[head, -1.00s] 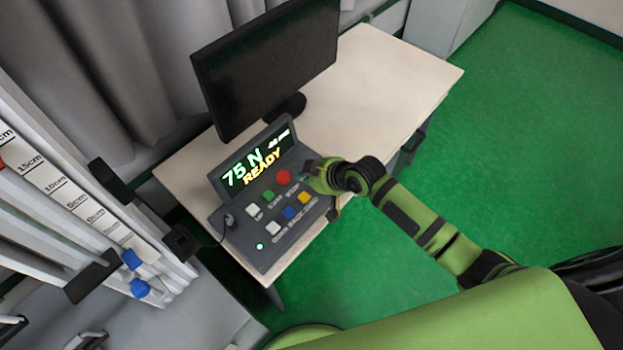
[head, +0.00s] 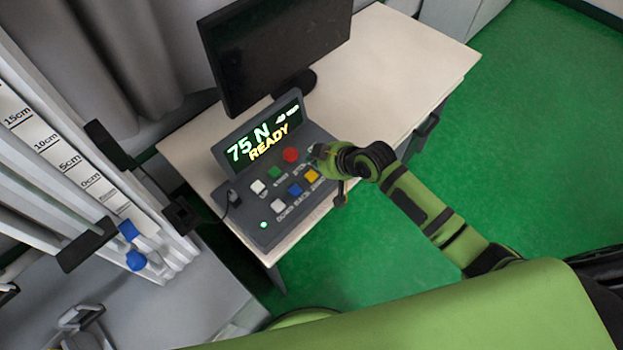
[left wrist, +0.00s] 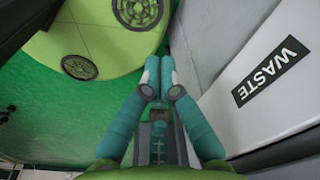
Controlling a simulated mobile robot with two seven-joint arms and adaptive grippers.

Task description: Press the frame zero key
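The grey control console (head: 243,209) stands on the desk, its screen (head: 262,137) reading "75 N READY". Its keys are a white, a green and a red key (head: 291,155) in the upper row, and a white, a blue (head: 295,189) and a yellow key (head: 312,176) in the lower row. The labels are too small to tell surely which is frame zero. My right gripper (head: 322,160) is over the console's right end, close to the red and yellow keys; contact and its fingers are unclear. My left gripper (left wrist: 158,82) is shut and empty, away from the console.
A black monitor (head: 275,55) stands behind the console on the pale desk (head: 390,70). The drop tower with its centimetre scale (head: 60,160) and blue knobs (head: 133,245) is at left. A bin labelled WASTE (left wrist: 271,71) is beside my left gripper. Green floor (head: 520,130) is open at right.

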